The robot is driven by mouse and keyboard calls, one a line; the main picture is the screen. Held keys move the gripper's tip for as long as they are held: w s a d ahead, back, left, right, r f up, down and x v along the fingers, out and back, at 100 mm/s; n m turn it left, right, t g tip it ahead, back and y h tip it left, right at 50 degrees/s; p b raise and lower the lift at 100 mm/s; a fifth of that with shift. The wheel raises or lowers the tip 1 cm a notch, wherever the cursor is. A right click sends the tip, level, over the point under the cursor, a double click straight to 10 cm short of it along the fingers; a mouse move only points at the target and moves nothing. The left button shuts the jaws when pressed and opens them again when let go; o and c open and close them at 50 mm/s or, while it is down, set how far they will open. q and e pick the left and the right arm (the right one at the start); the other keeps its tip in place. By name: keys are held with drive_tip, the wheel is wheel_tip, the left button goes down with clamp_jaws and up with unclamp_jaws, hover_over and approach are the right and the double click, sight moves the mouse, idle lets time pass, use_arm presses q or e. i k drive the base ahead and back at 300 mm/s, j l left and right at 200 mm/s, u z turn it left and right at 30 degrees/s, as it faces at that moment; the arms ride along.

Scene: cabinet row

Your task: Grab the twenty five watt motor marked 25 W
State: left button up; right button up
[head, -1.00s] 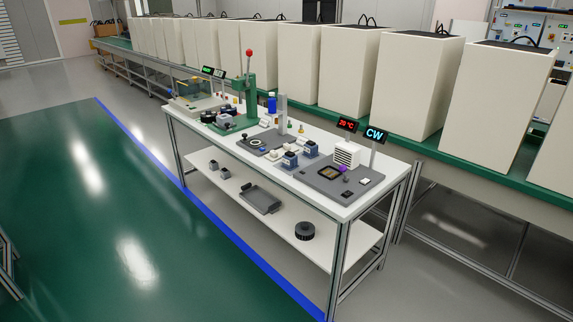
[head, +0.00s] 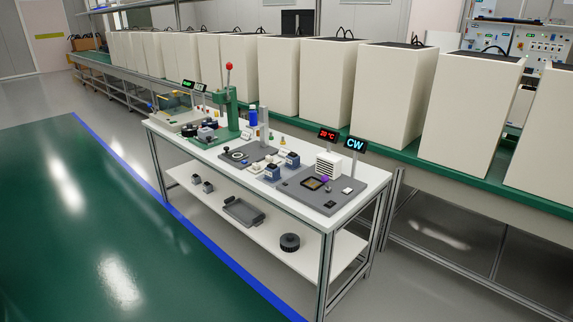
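Two small blue motor-like blocks stand near the middle of the white workbench (head: 345,222) in the head view: a front one (head: 272,172) and one slightly behind it (head: 292,160). Small pale tags lie beside them, too small to read, so I cannot tell which is marked 25 W. Neither of my grippers is in view.
A green press (head: 231,108) with a red knob stands at the bench's left. A CW display (head: 355,144) and white vented box (head: 328,164) are at the right. The lower shelf holds a grey tray (head: 243,211) and black round part (head: 290,242). Green floor (head: 90,230) in front is clear.

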sight(271, 172)
drive_tip(key=i+l+u, duration=0.1)
drive_tip(key=i+l, duration=0.15)
drive_tip(key=i+l+u, duration=0.1)
drive_tip(key=i+l, duration=0.15)
drive_tip(key=l, duration=0.15)
drive_tip(key=i+l+u, duration=0.1)
drive_tip(key=l, duration=0.3)
drive_tip(key=i+l+u, duration=0.1)
drive_tip(key=i+l, duration=0.25)
